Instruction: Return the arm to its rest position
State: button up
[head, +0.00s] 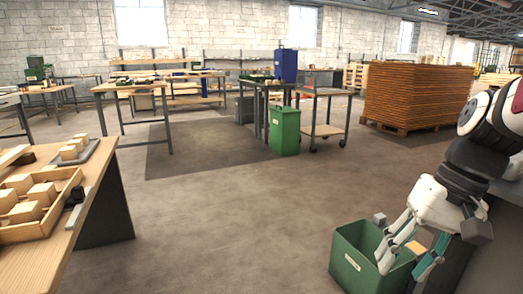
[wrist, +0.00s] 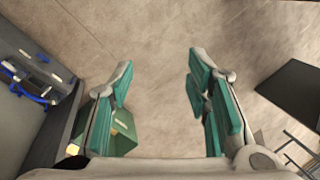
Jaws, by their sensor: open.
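My arm reaches down from the right edge of the head view. My gripper (head: 408,268) is there, in front of and partly over an open green bin (head: 352,273) on the floor. In the wrist view my gripper (wrist: 160,78) has its teal-padded fingers spread wide, with only bare floor between them. The green bin (wrist: 124,138) shows partly behind the left finger. A small pale wooden piece (head: 416,247) shows between the fingers in the head view; I cannot tell whether it lies in the bin.
A wooden table (head: 80,215) at left bears a tray (head: 42,232) of pale blocks. A taller green bin (head: 285,131) stands beside a wheeled cart (head: 322,131). Stacked brown boards (head: 415,95) sit on a pallet at back right. The floor in the middle (head: 225,215) is clear.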

jog(key=s+a+n+h, duration=0.1)
jog(key=s+a+h, duration=0.1)
jog(key=s, duration=0.8)
jog(key=s+a+n+h, duration=0.1)
jog(key=s+a+h, duration=0.15)
jog(key=s, duration=0.75)
notch_tip(320, 180, up, 34)
jog(key=t+y+p, duration=0.1)
jog(key=t+p, duration=0.2)
jog(key=p, duration=2.9)
jog(key=shift+w+d+n+t+p, duration=0.25)
jog(key=shift+n+t+p, duration=0.05)
jog(key=shift+t+p, duration=0.1)
